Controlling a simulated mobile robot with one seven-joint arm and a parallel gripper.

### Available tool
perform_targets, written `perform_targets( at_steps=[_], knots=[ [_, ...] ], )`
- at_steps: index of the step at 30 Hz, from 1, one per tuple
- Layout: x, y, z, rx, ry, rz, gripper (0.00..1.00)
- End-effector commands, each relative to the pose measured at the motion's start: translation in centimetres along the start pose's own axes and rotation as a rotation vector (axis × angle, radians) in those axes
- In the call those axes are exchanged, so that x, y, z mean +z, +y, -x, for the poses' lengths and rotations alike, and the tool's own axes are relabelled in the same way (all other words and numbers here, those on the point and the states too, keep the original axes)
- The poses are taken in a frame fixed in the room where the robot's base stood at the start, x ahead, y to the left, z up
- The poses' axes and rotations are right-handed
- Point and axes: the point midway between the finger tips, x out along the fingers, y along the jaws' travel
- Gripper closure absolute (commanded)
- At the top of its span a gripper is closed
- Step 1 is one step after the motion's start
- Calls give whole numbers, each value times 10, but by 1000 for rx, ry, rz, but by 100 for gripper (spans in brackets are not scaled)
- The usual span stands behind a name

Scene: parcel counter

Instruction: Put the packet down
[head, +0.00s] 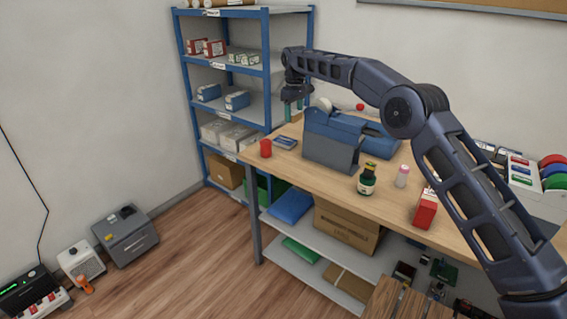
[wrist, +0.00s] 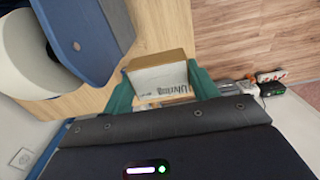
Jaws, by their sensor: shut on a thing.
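My gripper (head: 293,108) is at the far end of the wooden counter, in front of the blue shelf rack. In the wrist view its two teal fingers (wrist: 161,84) are shut on a packet (wrist: 160,80) with a brown top edge and a pale printed face. The packet sits between the fingers, near the counter's edge. I cannot tell whether its underside touches the counter. In the head view I cannot make the packet out.
The shelf rack (head: 266,75) stands just behind. Bottles stand farther right.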

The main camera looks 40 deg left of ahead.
Motion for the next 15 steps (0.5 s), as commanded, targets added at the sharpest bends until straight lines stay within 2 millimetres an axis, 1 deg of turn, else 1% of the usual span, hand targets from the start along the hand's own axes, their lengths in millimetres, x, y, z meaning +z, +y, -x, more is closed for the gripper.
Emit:
perform_targets(
  at_steps=[1, 6, 9, 15],
  knots=[
    [-9, -2, -2, 0, 1, 5, 66],
    [-28, -7, -5, 0, 0, 15, 66],
    [-35, -11, -6, 0, 1, 19, 66],
    [-41, -14, -7, 0, 0, 23, 66]
  ],
)
